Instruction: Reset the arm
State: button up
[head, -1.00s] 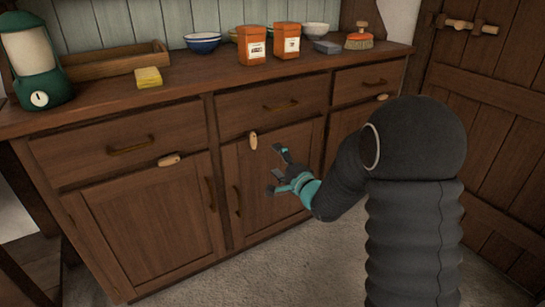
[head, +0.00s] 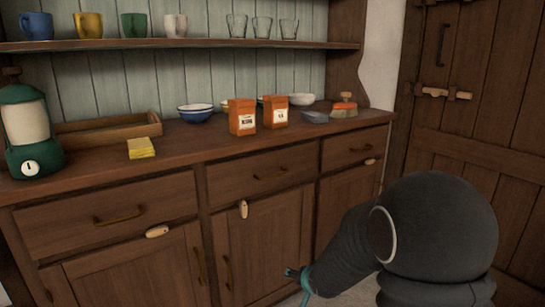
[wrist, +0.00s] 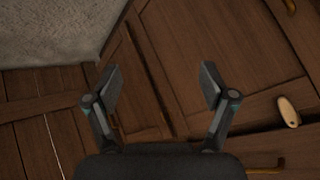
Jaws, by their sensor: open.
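My gripper (wrist: 160,88) is open and empty in the wrist view, its two fingers spread apart before the wooden cupboard front. In the head view only a teal part of my gripper (head: 297,275) shows, low in front of the middle cupboard door (head: 262,245). My arm hides part of the right-hand cupboard, and the fingertips cannot be made out there.
The counter (head: 190,160) holds a green lantern (head: 30,130), a wooden tray (head: 108,131), a yellow sponge (head: 141,148), bowls, two orange packets (head: 242,117) and a brush (head: 343,108). A shelf (head: 180,44) above carries mugs and glasses. A plank door (head: 455,120) stands at right.

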jog(key=s+d+r+n+g, duration=0.1)
jog(key=s+d+r, duration=0.1)
jog(key=s+r, duration=0.4)
jog(key=s+d+r+n+g+h, duration=0.1)
jog(key=s+r, duration=0.5)
jog(key=s, duration=0.9)
jog(key=s+d+r+n+g, duration=0.1)
jog(key=s+d+r, duration=0.3)
jog(key=s, duration=0.7)
jog(key=shift+r+n+h, duration=0.4)
jog(key=shift+r+n, duration=0.2)
jog(key=shift+r, duration=0.7)
